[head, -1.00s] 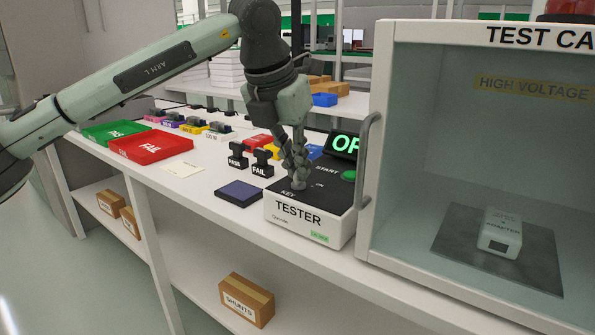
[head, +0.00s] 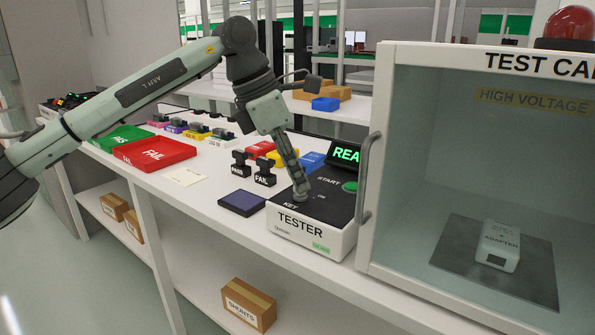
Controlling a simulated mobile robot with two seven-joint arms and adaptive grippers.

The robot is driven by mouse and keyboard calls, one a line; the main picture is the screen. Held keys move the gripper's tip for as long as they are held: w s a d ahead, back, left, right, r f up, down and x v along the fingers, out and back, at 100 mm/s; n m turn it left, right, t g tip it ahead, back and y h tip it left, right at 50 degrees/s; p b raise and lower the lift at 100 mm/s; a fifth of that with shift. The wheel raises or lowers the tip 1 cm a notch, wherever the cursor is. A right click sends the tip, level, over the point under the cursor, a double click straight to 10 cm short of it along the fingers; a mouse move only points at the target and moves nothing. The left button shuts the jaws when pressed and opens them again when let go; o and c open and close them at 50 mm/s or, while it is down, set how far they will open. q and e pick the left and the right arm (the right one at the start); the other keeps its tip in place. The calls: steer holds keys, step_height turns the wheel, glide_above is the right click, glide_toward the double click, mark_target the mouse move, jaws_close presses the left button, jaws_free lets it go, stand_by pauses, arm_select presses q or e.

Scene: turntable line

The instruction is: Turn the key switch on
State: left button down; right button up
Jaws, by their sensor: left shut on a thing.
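The tester (head: 330,241) is a white box with a black top on the bench, marked KEY, ON and START. My left gripper (head: 301,191) points down at its top by the KEY mark, shut on the key switch (head: 302,198). The fingers hide most of the key, so its angle is hard to see. The tester's display (head: 345,153) shows green letters reading "REA", its right part hidden by the cabinet edge. The green start button (head: 350,187) is to the right of the fingers. My right gripper is not in view.
The test cabinet (head: 470,58) with its handle (head: 368,180) stands close on the right, an adapter (head: 500,246) inside. PASS and FAIL stamps (head: 265,172) and a dark blue pad (head: 241,203) lie left of the tester. Green and red trays (head: 155,154) are farther left.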

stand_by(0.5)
arm_select(q)
steer(key=c, duration=1.7)
jaws_free()
steer(key=shift+r, duration=0.1)
steer(key=v, duration=1.2)
steer(key=shift+a, duration=0.15)
steer(key=shift+w, duration=0.1)
